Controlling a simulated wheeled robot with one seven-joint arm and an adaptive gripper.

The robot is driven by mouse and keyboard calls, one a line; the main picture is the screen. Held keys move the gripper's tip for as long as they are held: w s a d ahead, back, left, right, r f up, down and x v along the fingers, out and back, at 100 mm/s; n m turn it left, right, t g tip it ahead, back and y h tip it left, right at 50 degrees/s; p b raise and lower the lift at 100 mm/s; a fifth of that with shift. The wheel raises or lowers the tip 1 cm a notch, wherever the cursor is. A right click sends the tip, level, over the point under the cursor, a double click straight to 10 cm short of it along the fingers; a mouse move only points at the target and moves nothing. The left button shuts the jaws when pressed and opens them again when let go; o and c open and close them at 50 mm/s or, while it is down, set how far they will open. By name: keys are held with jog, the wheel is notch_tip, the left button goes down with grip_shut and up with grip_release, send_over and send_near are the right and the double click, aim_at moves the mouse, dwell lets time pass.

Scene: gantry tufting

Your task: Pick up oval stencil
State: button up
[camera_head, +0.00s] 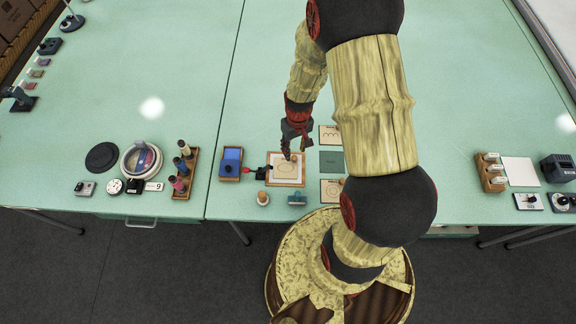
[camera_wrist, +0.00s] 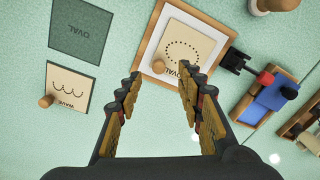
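The oval stencil (camera_head: 289,174) is a cream card with a dotted oval, lying on white paper inside a wooden frame (camera_head: 270,168). In the wrist view the oval stencil (camera_wrist: 193,47) shows its OVAL label and a round wooden knob (camera_wrist: 158,67) at one corner. My gripper (camera_head: 295,151) is above the stencil, pointing down. In the wrist view its fingers (camera_wrist: 159,76) are spread apart, with the knob seen between the tips. Nothing is held. I cannot tell how far the tips are above the knob.
A dark green mat labelled OVAL (camera_wrist: 80,30) is bare. The wave stencil (camera_wrist: 68,86) with its own knob lies beside it. A blue pad in a wooden tray (camera_head: 231,160) and a black-and-red clamp (camera_head: 258,172) are left of the frame. Thread spools (camera_head: 182,172) stand farther left.

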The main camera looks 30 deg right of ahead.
aim_at(294, 157)
notch_tip(294, 157, down, 5)
jog(key=shift+f+b, duration=0.1)
jog(key=shift+b, duration=0.3)
grip_shut()
dwell(0.4)
